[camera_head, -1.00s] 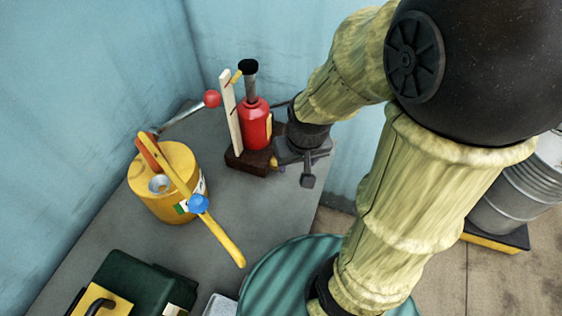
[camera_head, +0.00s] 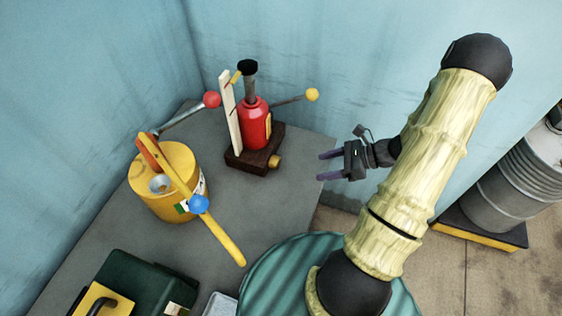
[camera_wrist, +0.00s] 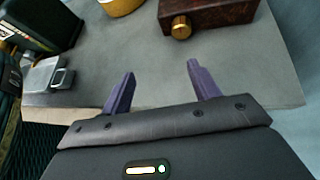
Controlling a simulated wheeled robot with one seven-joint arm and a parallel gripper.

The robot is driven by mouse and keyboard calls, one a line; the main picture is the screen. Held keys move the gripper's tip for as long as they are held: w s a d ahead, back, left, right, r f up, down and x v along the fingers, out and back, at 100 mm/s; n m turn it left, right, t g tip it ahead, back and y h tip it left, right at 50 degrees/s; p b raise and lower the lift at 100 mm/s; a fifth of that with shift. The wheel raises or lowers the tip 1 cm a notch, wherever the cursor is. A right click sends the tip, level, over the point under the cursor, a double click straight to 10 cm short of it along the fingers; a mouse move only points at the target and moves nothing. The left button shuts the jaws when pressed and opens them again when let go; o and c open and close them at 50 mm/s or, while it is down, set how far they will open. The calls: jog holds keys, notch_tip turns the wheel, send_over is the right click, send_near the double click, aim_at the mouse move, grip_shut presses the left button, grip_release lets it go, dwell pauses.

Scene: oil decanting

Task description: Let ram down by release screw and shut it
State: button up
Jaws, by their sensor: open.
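The red bottle jack (camera_head: 255,124) stands upright on a dark wooden block (camera_head: 256,158) near the back corner of the grey table. Its ram (camera_head: 249,86) stands raised out of the body with a black cap on top. A brass knob (camera_head: 275,161), which looks like the release screw, sits low at the block's right front; it also shows in the wrist view (camera_wrist: 181,30). A lever with a yellow ball (camera_head: 311,95) sticks out to the right. My gripper (camera_head: 320,166) is open and empty, right of the block by the table's edge, apart from the knob.
A pale upright strip (camera_head: 230,115) with a yellow pointer stands left of the jack. A yellow can (camera_head: 165,207) with a blue-knobbed handle is at left. A dark green case (camera_head: 150,285) lies in front. A ribbed teal drum (camera_head: 285,275) stands before the table.

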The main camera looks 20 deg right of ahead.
aim_at(279, 163)
jog(key=d+m+t, duration=0.1)
jog(key=w+d+f+m+t, duration=0.1)
jog(key=m, duration=0.1)
jog(key=shift+d+t, duration=0.3)
jog(key=shift+d, duration=0.1)
jog(key=shift+w+a, duration=0.1)
jog(key=p+x, duration=0.3)
jog(key=x, duration=1.4)
jog(key=shift+a, duration=0.15)
jog(key=c, duration=1)
